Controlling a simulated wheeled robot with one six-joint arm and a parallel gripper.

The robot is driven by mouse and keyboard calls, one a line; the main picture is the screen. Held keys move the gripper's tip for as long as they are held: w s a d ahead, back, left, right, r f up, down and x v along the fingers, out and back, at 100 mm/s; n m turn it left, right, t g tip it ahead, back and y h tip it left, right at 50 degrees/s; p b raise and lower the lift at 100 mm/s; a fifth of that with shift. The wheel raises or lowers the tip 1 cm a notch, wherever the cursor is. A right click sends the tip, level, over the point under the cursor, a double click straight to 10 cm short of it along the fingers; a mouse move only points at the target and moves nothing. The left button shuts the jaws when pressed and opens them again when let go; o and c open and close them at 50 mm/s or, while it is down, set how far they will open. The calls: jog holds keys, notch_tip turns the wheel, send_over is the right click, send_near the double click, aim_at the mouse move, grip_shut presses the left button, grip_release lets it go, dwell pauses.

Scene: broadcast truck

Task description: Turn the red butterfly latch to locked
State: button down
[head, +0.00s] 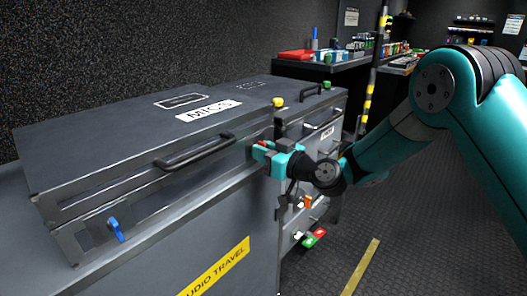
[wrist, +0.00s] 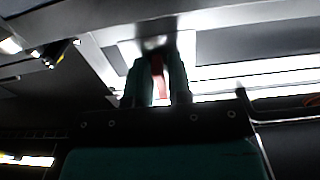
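The red butterfly latch (head: 262,144) is on the front of the grey case marked MICS, near its right end. Only a small part of it shows past my gripper (head: 264,150) in the head view. In the wrist view the red latch (wrist: 158,73) stands upright between the two dark fingers of my gripper (wrist: 159,72). The fingers are close on both sides of it and appear to grip it. The latch's base and its exact angle are mostly hidden.
The MICS case (head: 110,145) has a black handle (head: 195,151) and a blue latch (head: 116,230) to the left. Orange latch (head: 307,202) and red and green pieces lie below right. The floor (head: 430,230) at right is open.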

jog(key=m, duration=0.4)
jog(key=shift+m, duration=0.4)
jog(key=m+p, duration=0.1)
jog(key=m, duration=0.3)
jog(key=shift+r, duration=0.1)
jog(key=m+p, duration=0.2)
jog(key=m, duration=0.3)
jog(key=shift+r+m+p, duration=0.1)
jog(key=shift+m+p, duration=0.2)
jog(key=shift+m, duration=0.1)
jog(key=shift+m+p, duration=0.8)
jog(key=shift+m, duration=0.8)
jog(key=c, duration=1.2)
grip_release()
jog(key=shift+c, duration=0.2)
jog(key=shift+s+d, duration=0.1)
jog(key=shift+s, duration=0.05)
